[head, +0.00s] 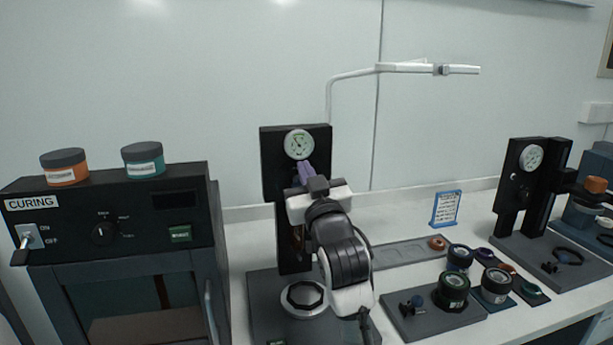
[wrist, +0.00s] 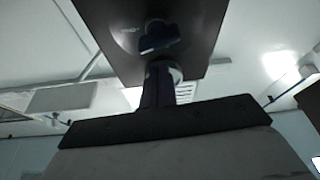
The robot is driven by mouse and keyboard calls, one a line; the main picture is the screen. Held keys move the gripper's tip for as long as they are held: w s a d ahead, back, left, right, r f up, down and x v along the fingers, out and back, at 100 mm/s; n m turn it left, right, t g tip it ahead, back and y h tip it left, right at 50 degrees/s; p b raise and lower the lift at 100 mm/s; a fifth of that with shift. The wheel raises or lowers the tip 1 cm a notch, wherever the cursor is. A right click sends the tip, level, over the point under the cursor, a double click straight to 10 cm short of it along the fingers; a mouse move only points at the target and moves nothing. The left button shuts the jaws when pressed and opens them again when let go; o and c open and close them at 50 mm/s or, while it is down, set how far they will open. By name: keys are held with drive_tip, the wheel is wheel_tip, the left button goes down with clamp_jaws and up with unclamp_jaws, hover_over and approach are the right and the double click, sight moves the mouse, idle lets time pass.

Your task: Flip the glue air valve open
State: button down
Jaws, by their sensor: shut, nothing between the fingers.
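A dark upright stand (head: 286,205) with a round white pressure gauge (head: 299,144) is behind my gripper in the head view. My gripper (head: 303,170) is shut and empty, its purple fingers in front of the panel just below the gauge. The fingers also show in the wrist view (wrist: 159,84), pointing up towards a dark panel (wrist: 205,25). A dark blue shape (wrist: 160,37), which looks like the valve handle, is on that panel just beyond the fingertips, beside a small pale label. I cannot tell whether they touch. In the head view my gripper hides this spot.
A black curing oven (head: 110,225) with two jars on top stands at left. A second gauge stand (head: 520,190) is at right. Several dark jars (head: 453,287), a grey tray (head: 405,253) and a small blue-framed sign (head: 446,209) are on the white table. A lamp arm (head: 400,68) reaches over it.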

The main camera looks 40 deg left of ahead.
drive_tip(key=shift+s+a+r+p, duration=0.15)
drive_tip(key=shift+r+p, duration=0.35)
drive_tip(key=shift+r, duration=0.7)
drive_tip(key=b+v, duration=0.4)
drive_tip(key=v, duration=0.6)
drive_tip(key=shift+d+f, duration=0.2)
drive_tip(key=shift+f, duration=0.2)
drive_tip(key=shift+a, duration=0.1)
